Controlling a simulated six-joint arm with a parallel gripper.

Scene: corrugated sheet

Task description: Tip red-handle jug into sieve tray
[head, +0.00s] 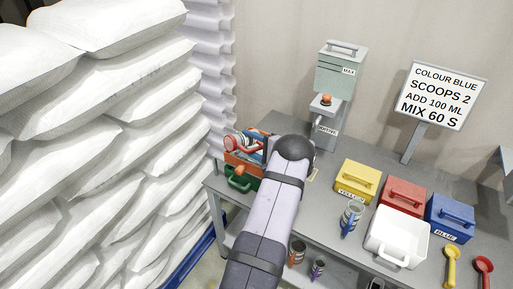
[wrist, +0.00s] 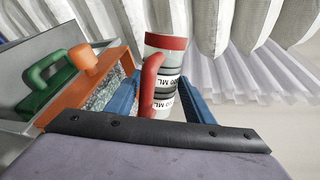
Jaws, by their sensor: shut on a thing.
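The red-handle jug (wrist: 176,62) is a pale cylinder with a red rim, a red side handle and ML labels. My gripper (wrist: 160,98) is shut on it, with a blue finger on each side in the wrist view. In the head view the jug (head: 233,142) looks tipped over, above an orange-walled tray (head: 236,159) at the left end of the bench. That tray, likely the sieve tray, also shows in the wrist view (wrist: 70,103), with grey speckled material inside. My arm hides part of the tray and my fingers in the head view. Whether anything pours is not visible.
Stacked white sacks (head: 90,150) rise close on the left. A grey machine (head: 338,80) stands behind. Yellow (head: 357,180), red (head: 404,194) and blue (head: 450,217) boxes sit right.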

